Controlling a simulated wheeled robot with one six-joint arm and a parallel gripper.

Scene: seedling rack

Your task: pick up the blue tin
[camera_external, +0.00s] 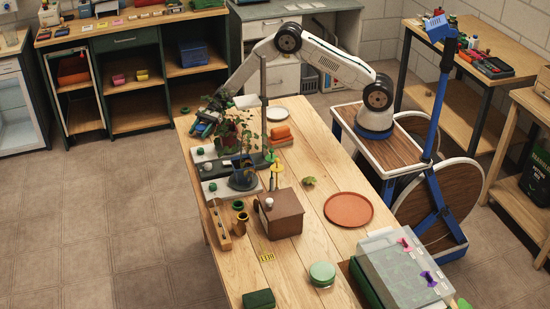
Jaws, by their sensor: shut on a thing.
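My gripper (209,118) is at the far left end of the wooden table, beside the leafy plant. It is shut on a small blue thing (203,129), which looks like the blue tin. The gripper and leaves partly hide it, and its shape is too small to make out. The held thing appears to be above the far end of the table; I cannot tell whether it touches anything below.
The potted plant (229,128) and an upright post (263,85) stand close to my gripper. Bare wood lies around the plate.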

